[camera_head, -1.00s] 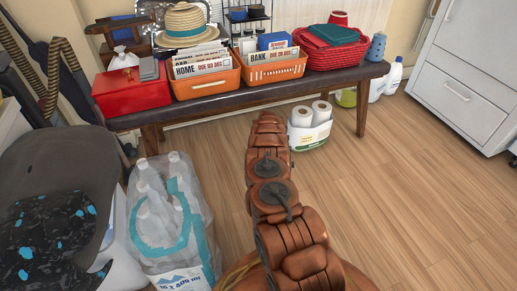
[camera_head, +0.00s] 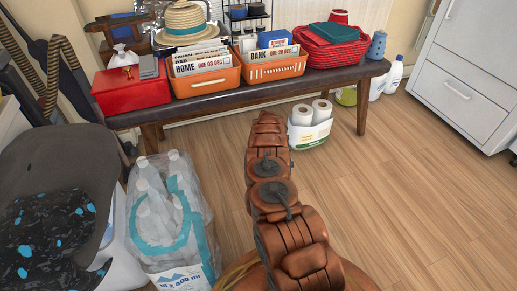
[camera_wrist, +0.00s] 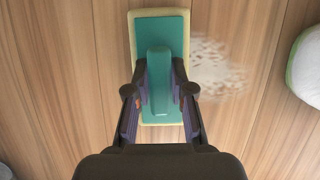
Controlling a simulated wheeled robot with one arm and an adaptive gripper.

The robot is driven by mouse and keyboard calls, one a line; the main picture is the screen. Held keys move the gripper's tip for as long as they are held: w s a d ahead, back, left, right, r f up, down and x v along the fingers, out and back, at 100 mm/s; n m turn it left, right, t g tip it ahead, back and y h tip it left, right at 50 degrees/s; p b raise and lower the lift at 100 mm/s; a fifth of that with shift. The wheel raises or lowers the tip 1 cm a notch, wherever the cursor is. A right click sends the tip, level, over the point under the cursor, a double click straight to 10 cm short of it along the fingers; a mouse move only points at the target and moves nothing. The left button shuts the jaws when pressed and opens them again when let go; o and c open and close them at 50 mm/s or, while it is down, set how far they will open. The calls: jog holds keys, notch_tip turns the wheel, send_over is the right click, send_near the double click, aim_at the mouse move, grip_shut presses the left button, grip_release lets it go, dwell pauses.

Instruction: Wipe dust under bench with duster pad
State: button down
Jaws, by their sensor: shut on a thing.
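In the wrist view my gripper (camera_wrist: 160,92) is shut on the raised teal handle of the duster pad (camera_wrist: 160,25). The pad is a teal block with a yellow rim, seen from above over the wooden floor. I cannot tell whether it touches the floor. A pale, speckled dust patch (camera_wrist: 215,66) lies on the floor just right of the pad. The bench (camera_head: 215,103) has a dark top and wooden legs in the head view. My arm reaches toward the space under it; the gripper and pad are hidden there.
A white pack of paper rolls (camera_head: 310,134) stands by the bench front, right of my arm. Wrapped bottles (camera_head: 168,215) stand at left. Several bottles (camera_head: 392,76) stand near the bench's right end. Red and orange containers sit on the bench. Floor at right (camera_head: 400,190) is clear.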

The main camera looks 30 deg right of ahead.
jog(key=shift+f+b, duration=0.3)
jog(key=shift+f, duration=0.35)
jog(key=shift+s+d+r+b, duration=0.1)
jog(key=shift+s+d+b, duration=0.15)
jog(key=shift+d, duration=0.55)
jog(key=shift+s+d+b, duration=0.15)
jog(key=shift+d+b, duration=0.2)
jog(key=shift+d, duration=0.45)
jog(key=shift+s+d, duration=0.2)
jog(key=shift+d, duration=0.55)
jog(key=shift+s+d, duration=0.25)
jog(key=shift+d, duration=0.5)
jog(key=shift+s+d, duration=0.2)
jog(key=shift+d, duration=0.55)
jog(key=shift+s+d, duration=0.15)
jog(key=shift+d, duration=0.65)
